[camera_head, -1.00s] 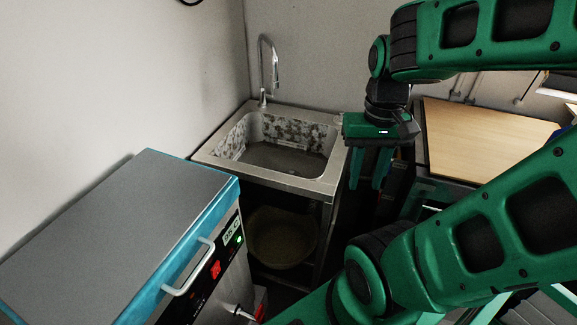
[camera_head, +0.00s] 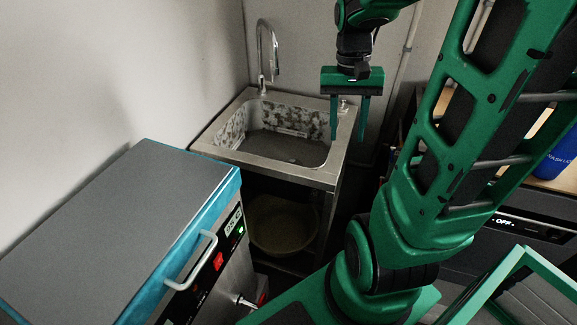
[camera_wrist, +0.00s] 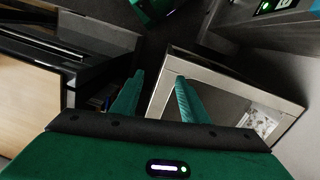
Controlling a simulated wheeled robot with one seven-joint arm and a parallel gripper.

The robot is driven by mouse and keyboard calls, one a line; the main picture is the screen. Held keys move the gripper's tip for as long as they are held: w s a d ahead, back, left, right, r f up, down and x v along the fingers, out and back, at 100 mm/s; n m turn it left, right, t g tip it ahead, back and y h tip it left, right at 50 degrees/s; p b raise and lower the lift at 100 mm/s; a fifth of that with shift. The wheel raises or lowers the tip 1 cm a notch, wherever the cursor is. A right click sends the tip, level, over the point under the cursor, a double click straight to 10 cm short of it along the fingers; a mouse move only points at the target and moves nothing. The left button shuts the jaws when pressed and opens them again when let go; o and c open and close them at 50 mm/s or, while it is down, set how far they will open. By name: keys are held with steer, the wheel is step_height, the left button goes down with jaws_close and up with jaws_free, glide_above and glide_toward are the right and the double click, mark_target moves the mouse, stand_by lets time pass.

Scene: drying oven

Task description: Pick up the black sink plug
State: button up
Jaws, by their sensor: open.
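My gripper (camera_head: 349,138) is open and empty, fingers pointing down, above or beside the right rim of the metal sink (camera_head: 235,155). Its fingers overlap the rim in the head view; the height gap is hard to judge. In the wrist view my gripper (camera_wrist: 160,76) has its two green fingers apart, with the sink's edge (camera_wrist: 168,95) running between and behind them. I cannot make out the black sink plug for certain. A small object (camera_head: 344,103) on the sink's back right corner, between the fingers, is too small to identify.
A curved tap (camera_head: 261,60) stands at the sink's back left. A bowl (camera_head: 280,226) sits on the shelf below. The drying oven (camera_head: 120,225) stands at front left. A wooden worktop (camera_wrist: 20,100) lies left of the fingers in the wrist view. Walls enclose the sink's left and back.

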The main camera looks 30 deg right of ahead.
steer(key=w+d+f+m+y, duration=0.1)
steer(key=w+d+f, duration=0.15)
steer(key=w, duration=0.45)
steer(key=w+d+f+m, duration=0.1)
steer(key=w+f, duration=0.3)
steer(key=w, duration=0.3)
steer(key=m+y, duration=0.4)
glide_toward(292, 159)
steer(key=shift+x, duration=4.15)
steer(key=shift+s+r, duration=0.1)
jaws_close()
